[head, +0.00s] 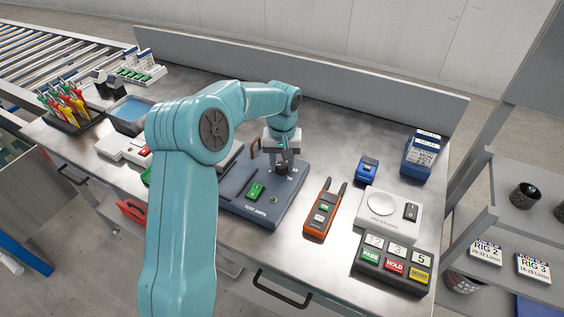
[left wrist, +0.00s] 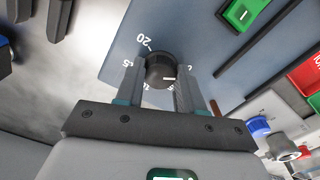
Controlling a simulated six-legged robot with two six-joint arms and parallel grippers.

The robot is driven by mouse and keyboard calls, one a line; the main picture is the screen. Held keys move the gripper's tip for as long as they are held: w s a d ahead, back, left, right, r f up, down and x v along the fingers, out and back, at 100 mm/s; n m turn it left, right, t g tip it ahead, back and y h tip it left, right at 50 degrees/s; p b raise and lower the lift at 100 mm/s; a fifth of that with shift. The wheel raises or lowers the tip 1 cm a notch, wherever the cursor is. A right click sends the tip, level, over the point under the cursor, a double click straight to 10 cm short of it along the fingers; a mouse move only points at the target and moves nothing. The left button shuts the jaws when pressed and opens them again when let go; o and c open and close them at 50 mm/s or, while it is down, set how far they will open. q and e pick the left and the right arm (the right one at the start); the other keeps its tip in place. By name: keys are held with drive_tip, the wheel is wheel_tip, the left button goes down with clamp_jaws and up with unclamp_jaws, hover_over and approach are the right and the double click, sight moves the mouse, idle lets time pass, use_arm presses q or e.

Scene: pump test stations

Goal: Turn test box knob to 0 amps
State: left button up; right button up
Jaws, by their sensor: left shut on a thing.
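The test box (head: 240,207) is a blue-grey panel on the bench, marked TEST AMPS, with a green switch (head: 256,191). Its black round knob (head: 282,170) is near the far right corner. My left gripper (head: 281,162) reaches down over it. In the left wrist view the two fingers (left wrist: 160,82) are shut on opposite sides of the knob (left wrist: 158,66). A short white pointer mark on the knob (left wrist: 169,79) points right, toward the right finger. My right gripper is not in view.
An orange handheld meter (head: 324,210) lies right of the box. A white scale (head: 388,217), a button panel (head: 393,265) and blue items stand farther right. Bare bench lies behind the meter.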

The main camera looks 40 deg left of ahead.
sight(281, 165)
use_arm(q)
drive_tip(key=shift+w+r, duration=0.1)
drive_tip(key=shift+r, duration=0.05)
drive_tip(key=o, duration=1)
drive_tip(key=shift+o, duration=0.2)
wheel_tip(281, 165, up, 16)
drive_tip(key=p, duration=0.1)
drive_tip(key=shift+p, duration=0.4)
drive_tip(key=shift+s, duration=0.2)
